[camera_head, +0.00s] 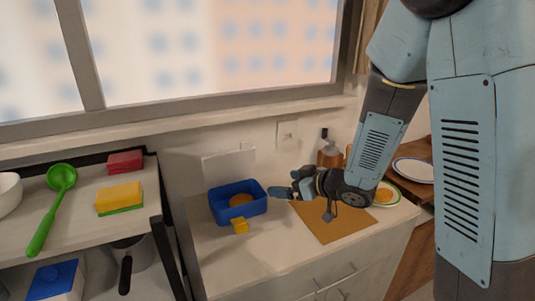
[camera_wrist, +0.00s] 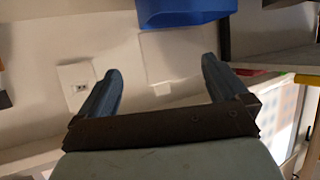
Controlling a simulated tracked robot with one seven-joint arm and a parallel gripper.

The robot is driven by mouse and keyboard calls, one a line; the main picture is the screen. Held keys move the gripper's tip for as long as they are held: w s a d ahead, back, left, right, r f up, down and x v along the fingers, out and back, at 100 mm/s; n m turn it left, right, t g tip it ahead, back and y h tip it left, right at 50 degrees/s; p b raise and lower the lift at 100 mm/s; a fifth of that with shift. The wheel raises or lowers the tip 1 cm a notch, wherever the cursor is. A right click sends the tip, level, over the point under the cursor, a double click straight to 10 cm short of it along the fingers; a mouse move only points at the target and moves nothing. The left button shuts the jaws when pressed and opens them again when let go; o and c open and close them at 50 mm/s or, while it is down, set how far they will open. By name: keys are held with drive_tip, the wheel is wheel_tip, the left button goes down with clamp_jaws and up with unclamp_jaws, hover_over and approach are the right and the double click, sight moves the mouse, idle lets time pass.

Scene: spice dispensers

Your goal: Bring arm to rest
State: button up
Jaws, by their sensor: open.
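My gripper (camera_head: 284,191) is at the end of my blue-grey arm, which reaches in from the right in the head view. It hangs over the counter, just right of a blue container (camera_head: 238,211). In the wrist view my gripper (camera_wrist: 160,85) has its two blue fingers wide apart with nothing between them. The blue container (camera_wrist: 185,12) shows beyond the fingers at the top of that view. An orange-brown item (camera_head: 240,200) sits inside the container.
A brown board (camera_head: 335,225) lies under my forearm. A plate (camera_head: 384,195) and bottle (camera_head: 329,152) are at the right. The left shelf holds a green ladle (camera_head: 50,205) and a yellow sponge (camera_head: 119,196). The counter front is clear.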

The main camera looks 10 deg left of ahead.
drive_tip(key=d+r+m+t+h, duration=0.1)
drive_tip(key=d+r+m+h, duration=0.2)
drive_tip(key=d, duration=0.4)
drive_tip(key=w+d+r+m+t+h, duration=0.1)
drive_tip(key=d+r+m+h, duration=0.2)
drive_tip(key=d, duration=0.4)
drive_tip(key=d+r+m+t+h, duration=0.1)
drive_tip(key=d+r+m+h, duration=0.2)
drive_tip(key=d, duration=0.4)
drive_tip(key=s+d+r+m+g, duration=0.1)
drive_tip(key=s+r, duration=0.1)
drive_tip(key=s, duration=0.5)
drive_tip(key=s+d+r+g+h, duration=0.1)
drive_tip(key=s+d+r+g, duration=0.1)
drive_tip(key=s, duration=0.5)
drive_tip(key=s+d+r+m+g+h, duration=0.1)
drive_tip(key=s+d+r, duration=0.1)
drive_tip(key=s, duration=0.5)
drive_tip(key=shift+s+d+r+m+g, duration=0.2)
drive_tip(key=shift+r+m+g, duration=0.1)
drive_tip(key=shift+r, duration=0.55)
